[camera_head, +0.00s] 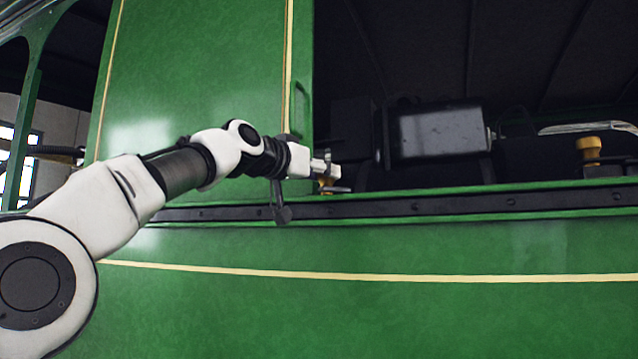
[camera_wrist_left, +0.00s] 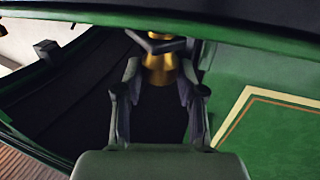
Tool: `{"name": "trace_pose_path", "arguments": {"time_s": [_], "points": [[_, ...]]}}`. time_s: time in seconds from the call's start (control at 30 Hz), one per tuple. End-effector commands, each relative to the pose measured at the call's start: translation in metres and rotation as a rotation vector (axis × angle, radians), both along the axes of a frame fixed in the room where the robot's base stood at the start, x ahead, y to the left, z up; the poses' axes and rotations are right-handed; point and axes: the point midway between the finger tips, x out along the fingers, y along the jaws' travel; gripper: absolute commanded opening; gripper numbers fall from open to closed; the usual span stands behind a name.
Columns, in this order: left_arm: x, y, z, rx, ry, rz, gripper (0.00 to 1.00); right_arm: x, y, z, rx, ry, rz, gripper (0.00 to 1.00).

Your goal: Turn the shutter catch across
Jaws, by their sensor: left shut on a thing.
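My left gripper (camera_head: 326,168) reaches in from the left to the ledge of the green tram side, beside the upright green panel. It is shut on the catch, a small brass post (camera_head: 326,183) with a grey metal bar, at the opening's lower left corner. In the left wrist view the catch's brass body (camera_wrist_left: 159,70) stands between the fingertips (camera_wrist_left: 160,78), with its dark bar (camera_wrist_left: 152,43) lying crosswise at the top. The fingers hide part of the catch in the head view. My right gripper is not in view.
A dark ledge strip (camera_head: 430,206) runs along the tram side below the opening. A dark box-shaped fitting (camera_head: 440,132) stands inside, with another brass fitting (camera_head: 590,150) at the right. A green handle (camera_head: 301,100) is on the panel's edge above my gripper.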

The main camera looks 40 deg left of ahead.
Motion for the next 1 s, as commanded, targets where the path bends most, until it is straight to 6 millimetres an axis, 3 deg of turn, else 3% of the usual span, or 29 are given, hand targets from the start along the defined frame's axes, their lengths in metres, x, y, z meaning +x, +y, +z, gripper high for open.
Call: {"name": "trace_pose_path", "arguments": {"time_s": [0.53,1.0], "points": [[0.003,-0.013,0.001,0.004,-0.004,0.517,0.04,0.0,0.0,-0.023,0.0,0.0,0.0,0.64],[0.009,-0.018,0.005,0.0,0.0,0.92,0.04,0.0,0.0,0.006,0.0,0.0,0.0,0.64]]}}
